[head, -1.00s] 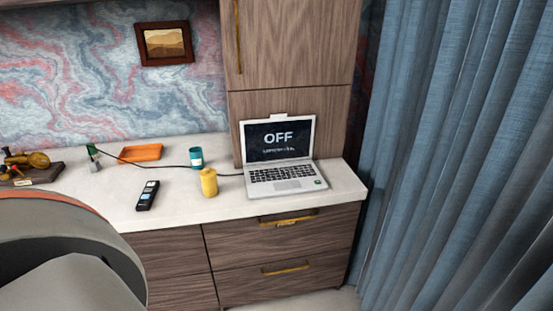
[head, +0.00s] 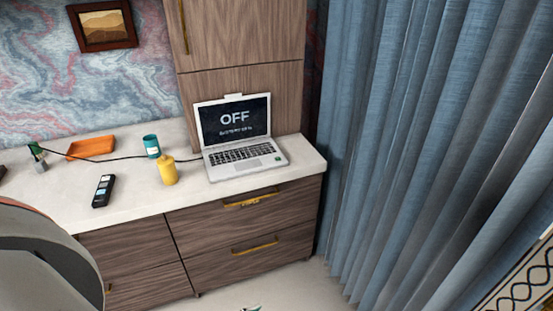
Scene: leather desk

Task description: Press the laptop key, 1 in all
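The laptop (head: 232,120) stands open on the right end of the white desk top (head: 135,208). Its dark screen reads "OFF" with a smaller line of text below, too small to read. The black keyboard (head: 240,154) faces the front of the desk. A small green spot (head: 278,159) shows at the right front of the laptop's base. Neither gripper shows in the head view.
A yellow bottle (head: 168,171) and a teal cup (head: 152,146) stand left of the laptop. A black remote-like device (head: 103,191), an orange tray (head: 91,148) and a dark cable lie further left. A chair (head: 40,255) blocks the lower left. Blue curtains (head: 410,130) hang at right.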

